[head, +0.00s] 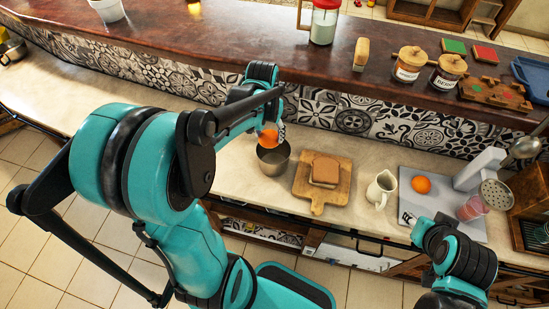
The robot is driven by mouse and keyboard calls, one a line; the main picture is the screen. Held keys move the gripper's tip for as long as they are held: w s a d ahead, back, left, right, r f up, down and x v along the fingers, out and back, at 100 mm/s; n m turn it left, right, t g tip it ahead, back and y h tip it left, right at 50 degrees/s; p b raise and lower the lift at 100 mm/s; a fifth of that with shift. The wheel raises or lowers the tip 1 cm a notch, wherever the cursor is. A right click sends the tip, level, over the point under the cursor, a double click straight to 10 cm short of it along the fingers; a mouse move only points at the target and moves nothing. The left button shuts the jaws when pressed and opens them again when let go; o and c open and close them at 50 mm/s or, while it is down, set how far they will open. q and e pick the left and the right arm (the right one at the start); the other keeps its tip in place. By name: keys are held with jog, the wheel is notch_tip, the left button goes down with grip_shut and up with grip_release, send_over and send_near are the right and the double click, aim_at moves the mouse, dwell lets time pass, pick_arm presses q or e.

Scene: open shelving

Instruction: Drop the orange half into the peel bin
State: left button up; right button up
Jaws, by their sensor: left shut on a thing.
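The orange half (267,138) is at the end of my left arm, partly hidden by the gripper. My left gripper (277,129) is shut on it, above the back rim of a round grey metal bin (273,164). The bin stands on the pale counter, and its inside is only partly visible. My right gripper (424,232) is low at the right, by the counter's front edge. Its fingers are too unclear to tell whether they are open.
A wooden board (318,206) with bread stands right of the bin, then a white jug (380,189). Another orange (421,184) lies on a grey base (447,212) near a pink-filled glass (472,207). Jars (409,64) stand on the raised dark ledge behind.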

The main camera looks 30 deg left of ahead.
aim_at(269, 136)
pick_arm(q)
jog(key=shift+f+b, duration=0.85)
jog(key=shift+f, duration=0.7)
jog(key=shift+r, duration=0.1)
jog(key=o, duration=1.3)
jog(key=shift+c, duration=0.2)
notch_tip(269, 136, up, 12)
jog(key=s, duration=0.1)
jog(key=shift+s, duration=0.2)
jog(key=shift+d, duration=0.15)
